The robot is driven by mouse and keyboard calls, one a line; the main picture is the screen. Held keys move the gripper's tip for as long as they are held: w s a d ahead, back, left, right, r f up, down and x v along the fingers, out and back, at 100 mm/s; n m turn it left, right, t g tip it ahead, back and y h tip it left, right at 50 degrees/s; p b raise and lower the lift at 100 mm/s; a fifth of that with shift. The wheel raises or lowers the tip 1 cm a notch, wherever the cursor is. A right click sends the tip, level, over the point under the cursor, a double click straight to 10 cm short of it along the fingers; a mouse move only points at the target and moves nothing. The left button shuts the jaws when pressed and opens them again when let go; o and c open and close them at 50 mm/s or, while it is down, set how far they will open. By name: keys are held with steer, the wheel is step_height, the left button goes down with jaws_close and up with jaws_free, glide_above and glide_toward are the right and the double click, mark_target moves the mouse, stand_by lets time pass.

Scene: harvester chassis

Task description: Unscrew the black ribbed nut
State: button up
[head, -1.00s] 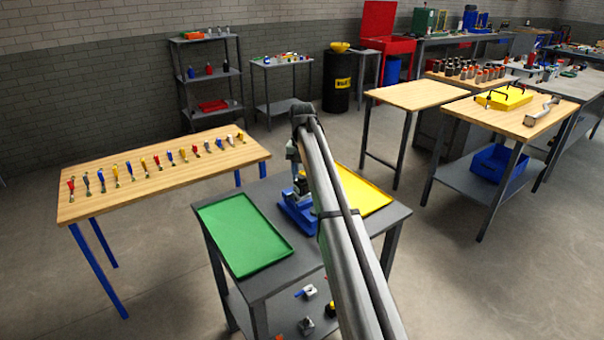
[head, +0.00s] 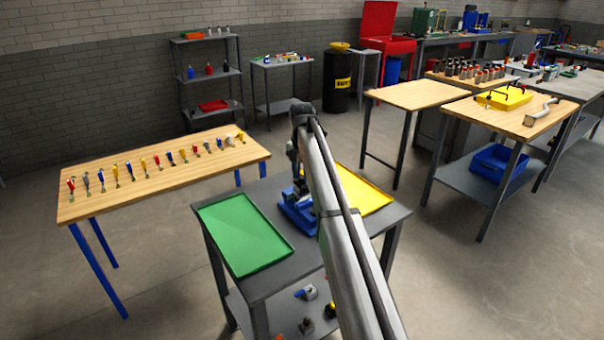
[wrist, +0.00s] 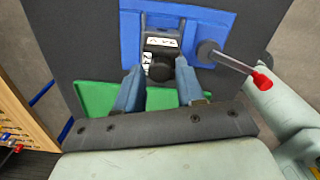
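The black ribbed nut (wrist: 159,70) shows in the wrist view on the near end of a dark part with white labels (wrist: 161,44). That part sits in a blue vise (wrist: 220,24), which also shows on the grey table in the head view (head: 297,217). My gripper (wrist: 160,68) has its two blue fingers on either side of the nut. Gaps show between the fingers and the nut, so it is open. In the head view the nut is hidden behind my gripper and arm.
The vise handle with a red end (wrist: 262,80) sticks out at right in the wrist view. A green tray (head: 243,234) lies left of the vise and a yellow tray (head: 364,192) right of it. A wooden table (head: 150,185) with a row of tools stands further left.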

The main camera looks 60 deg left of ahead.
steer(key=m, duration=0.5)
stand_by(0.3)
steer(key=shift+m, duration=0.3)
steer(key=shift+m, duration=0.3)
steer(key=m, duration=0.4)
steer(key=m, duration=0.2)
steer(key=shift+m, duration=1.6)
